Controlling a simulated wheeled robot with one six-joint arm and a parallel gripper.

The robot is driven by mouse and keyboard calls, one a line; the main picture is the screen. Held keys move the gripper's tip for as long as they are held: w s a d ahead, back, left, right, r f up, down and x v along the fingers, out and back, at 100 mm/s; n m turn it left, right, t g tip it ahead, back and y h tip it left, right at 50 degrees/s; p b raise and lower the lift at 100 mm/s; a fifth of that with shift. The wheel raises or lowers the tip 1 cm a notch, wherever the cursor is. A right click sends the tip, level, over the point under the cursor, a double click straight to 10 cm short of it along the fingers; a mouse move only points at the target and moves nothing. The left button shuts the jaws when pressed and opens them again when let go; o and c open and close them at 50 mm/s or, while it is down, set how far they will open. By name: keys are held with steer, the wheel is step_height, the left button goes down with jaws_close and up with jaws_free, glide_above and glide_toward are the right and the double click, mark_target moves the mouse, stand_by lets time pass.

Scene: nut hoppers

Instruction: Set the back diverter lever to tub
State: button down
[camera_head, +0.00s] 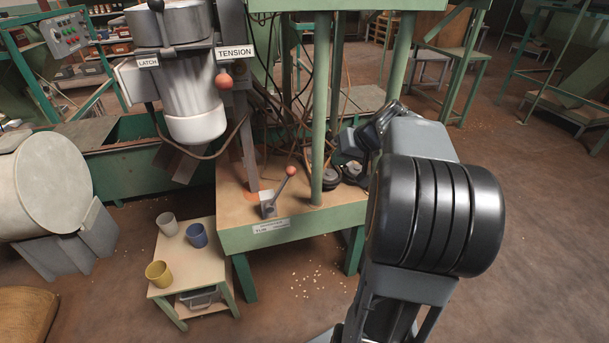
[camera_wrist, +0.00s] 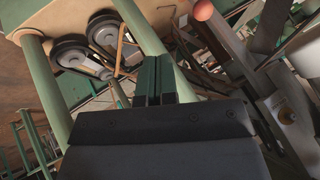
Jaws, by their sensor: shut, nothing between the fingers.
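A lever with a red ball knob (camera_head: 291,171) rises from a small grey block (camera_head: 268,206) on the green-edged machine table. Its rod leans up to the right. A label plate (camera_head: 270,225) sits on the table edge below it; its words are too small to read, so I cannot tell whether this is the back diverter. In the wrist view my gripper (camera_wrist: 152,80) has its two dark fingers together and empty. A red ball (camera_wrist: 202,10) shows at the top of that view, apart from the fingers. In the head view my arm hides most of the gripper.
A TENSION lever with a red knob (camera_head: 223,81) hangs by the white hopper (camera_head: 193,105). A green post (camera_head: 321,110) stands between the small lever and my arm. Black pulleys (camera_wrist: 84,55) lie beyond the fingers. A low stand (camera_head: 190,262) holds grey, blue and yellow tubs.

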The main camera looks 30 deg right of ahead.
steer(key=shift+a+f, duration=0.1)
steer(key=w+a+f+b, duration=0.2)
steer(key=w+a+f, duration=0.4)
steer(key=w, duration=0.1)
steer(key=shift+a+f, duration=0.25)
steer(key=shift+f, duration=0.1)
stand_by(0.3)
steer(key=shift+r, duration=0.1)
